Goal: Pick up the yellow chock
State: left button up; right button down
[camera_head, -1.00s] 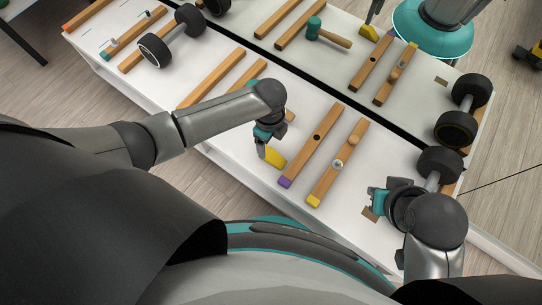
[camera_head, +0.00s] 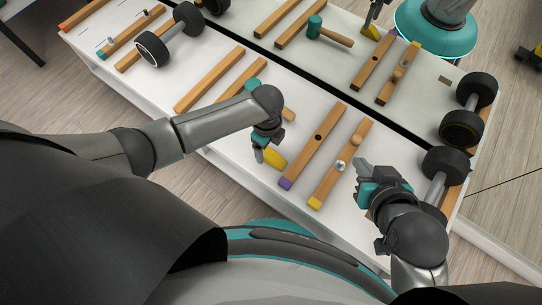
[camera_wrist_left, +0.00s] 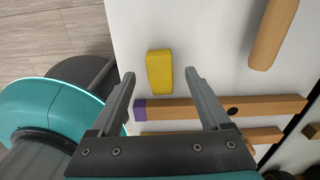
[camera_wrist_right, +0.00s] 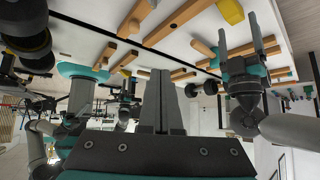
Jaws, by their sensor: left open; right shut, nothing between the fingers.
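The yellow chock (camera_head: 275,158) lies on the near white tabletop. My left gripper (camera_head: 261,154) is just left of it in the head view, pointing down. In the left wrist view the chock (camera_wrist_left: 159,70) lies between and slightly beyond the open fingertips (camera_wrist_left: 160,75), with gaps on both sides. I cannot tell the remaining height. My right gripper (camera_head: 361,167) is shut and empty, raised right of the yellow-ended bar. The right wrist view shows its closed fingers (camera_wrist_right: 160,75), and the chock (camera_wrist_right: 231,11) near the left gripper (camera_wrist_right: 237,35).
A purple-ended bar (camera_head: 311,148) and a yellow-ended bar (camera_head: 335,175) lie right of the chock. A teal-headed hammer (camera_head: 252,85) lies behind my left gripper. A dumbbell (camera_head: 437,175) is at the right. Beyond the dark strip, matching items look like a mirror image.

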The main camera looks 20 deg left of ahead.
pick_arm(q)
jog(key=shift+f+b, duration=0.55)
jog(key=shift+f, duration=0.25)
jog(key=shift+f+b, duration=0.35)
jog(key=shift+f, duration=0.1)
pick_arm(e)
jog(key=shift+w+a+r+t+y, duration=0.15)
jog(key=shift+w+a+t+y, duration=0.15)
jog(key=shift+a+t, duration=0.3)
jog(key=shift+w+a+r+t+y, duration=0.2)
jog(key=shift+a+t+y, duration=0.2)
jog(key=shift+a, duration=0.25)
jog(key=shift+w+a+r+t+y, duration=0.1)
jog(key=shift+w+a+t+y, duration=0.2)
jog(key=shift+a+t, duration=0.35)
pick_arm(q)
jog(key=shift+c, duration=0.3)
grip_shut()
